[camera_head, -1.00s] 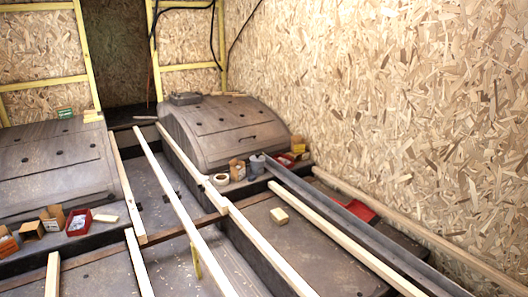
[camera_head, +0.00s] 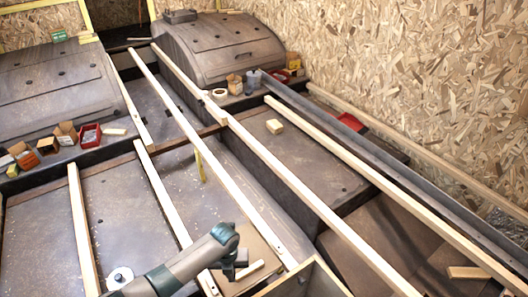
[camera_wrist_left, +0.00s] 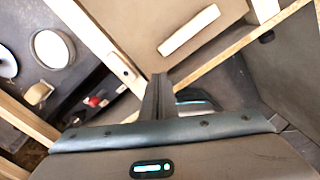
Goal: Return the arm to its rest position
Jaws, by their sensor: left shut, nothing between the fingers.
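My left arm (camera_head: 185,268) comes in at the bottom of the head view, grey with dark green joints. My left gripper (camera_head: 238,262) is at its end, low in the picture, over a bay between the wooden beams. In the left wrist view its dark fingers (camera_wrist_left: 157,98) are together with nothing between them. A short pale wood piece (camera_wrist_left: 188,31) lies on a brown panel beyond the fingers, apart from them. My right arm and gripper do not show.
Long pale beams (camera_head: 205,150) run across the floor bays around my arm. A box-like wooden edge (camera_head: 318,264) stands just right of the gripper. A white round item (camera_head: 119,277) lies left of the arm. Wheel arches (camera_head: 222,45) and small boxes (camera_head: 66,133) are farther back.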

